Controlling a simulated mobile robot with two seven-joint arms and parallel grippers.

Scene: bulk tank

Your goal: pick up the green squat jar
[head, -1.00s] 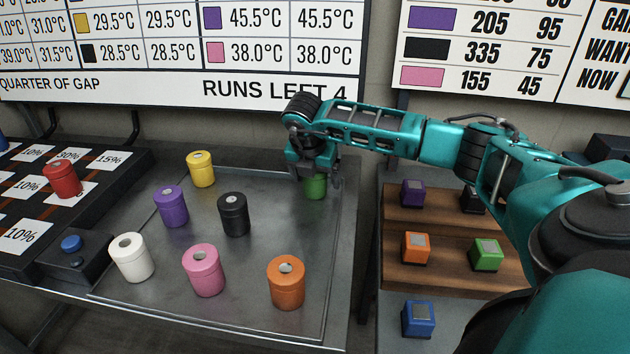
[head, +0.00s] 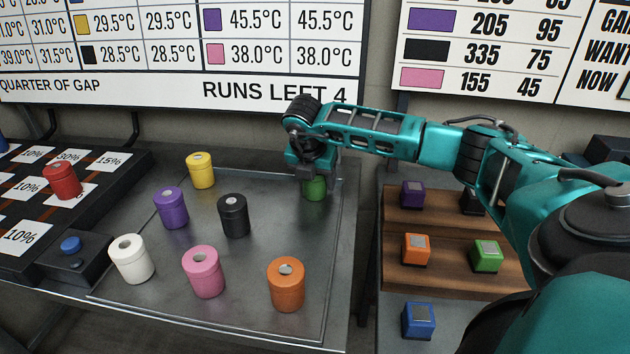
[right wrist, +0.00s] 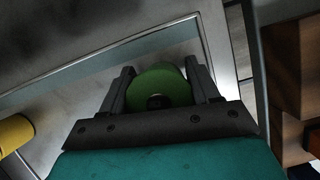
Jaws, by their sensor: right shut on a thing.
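The green squat jar (head: 314,188) stands at the back right of the metal tray (head: 270,300). My right gripper (head: 317,177) comes down over it from above and is shut on it. In the right wrist view the round green top of the jar (right wrist: 160,86) sits between the two dark fingers of my right gripper (right wrist: 161,88). In the head view the upper part of the jar is hidden by the gripper. I cannot tell any gap between the jar and the tray. My left gripper is not in view.
Yellow (head: 201,170), purple (head: 171,207), black (head: 233,214), white (head: 131,259), pink (head: 204,271) and orange (head: 286,284) jars stand apart on the tray. A red jar (head: 62,180) stands on the dark board at left. Shelves with coloured blocks (head: 416,249) are at right.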

